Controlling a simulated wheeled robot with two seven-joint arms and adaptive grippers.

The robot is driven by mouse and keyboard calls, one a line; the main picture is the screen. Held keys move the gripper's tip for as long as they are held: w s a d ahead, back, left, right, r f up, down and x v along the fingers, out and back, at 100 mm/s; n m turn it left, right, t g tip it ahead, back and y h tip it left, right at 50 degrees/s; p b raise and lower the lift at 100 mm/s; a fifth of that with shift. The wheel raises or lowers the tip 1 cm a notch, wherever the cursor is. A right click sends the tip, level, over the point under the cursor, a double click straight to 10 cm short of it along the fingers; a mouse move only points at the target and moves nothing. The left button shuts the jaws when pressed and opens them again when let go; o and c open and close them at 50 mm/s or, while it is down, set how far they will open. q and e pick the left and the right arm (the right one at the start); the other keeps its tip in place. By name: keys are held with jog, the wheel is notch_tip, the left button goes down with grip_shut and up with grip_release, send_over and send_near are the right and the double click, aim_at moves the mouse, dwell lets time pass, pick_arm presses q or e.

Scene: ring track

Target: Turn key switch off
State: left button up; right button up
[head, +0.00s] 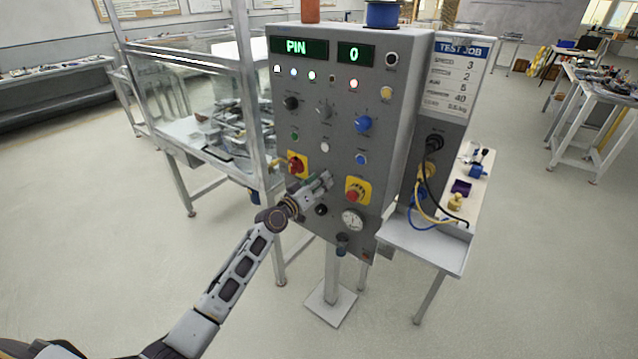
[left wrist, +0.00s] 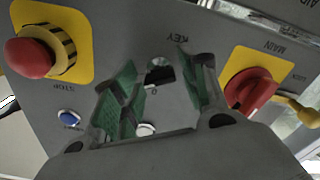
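The key switch (left wrist: 158,72) shows in the left wrist view under the inverted KEY label, with a metal collar and a dark slot or key part. Whether it is turned on or off I cannot tell. My left gripper (head: 323,180) is at the grey control panel (head: 318,108) and hides the key switch in the head view. In the left wrist view my left gripper (left wrist: 165,80) is open, its green-padded fingers on either side of the key switch with gaps to it. Contact with the panel is unclear. My right gripper is not in view.
A red main switch (head: 296,164) on a yellow plate is on one side of the gripper, a red stop button (head: 354,195) on the other. A white button (left wrist: 146,130) lies near the fingers. A small side table (head: 430,245) stands right of the panel.

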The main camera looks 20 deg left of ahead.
pick_arm(q)
grip_shut()
jog(key=shift+n, duration=0.4)
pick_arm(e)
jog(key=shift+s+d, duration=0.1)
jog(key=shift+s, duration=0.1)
pick_arm(q)
jog(key=n+p, duration=0.2)
jog(key=n, duration=0.9)
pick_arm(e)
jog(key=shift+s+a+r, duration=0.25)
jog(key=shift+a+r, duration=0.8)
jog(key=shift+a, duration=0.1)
pick_arm(q)
jog(key=shift+o, duration=1.4)
grip_release()
jog(key=shift+o, duration=0.4)
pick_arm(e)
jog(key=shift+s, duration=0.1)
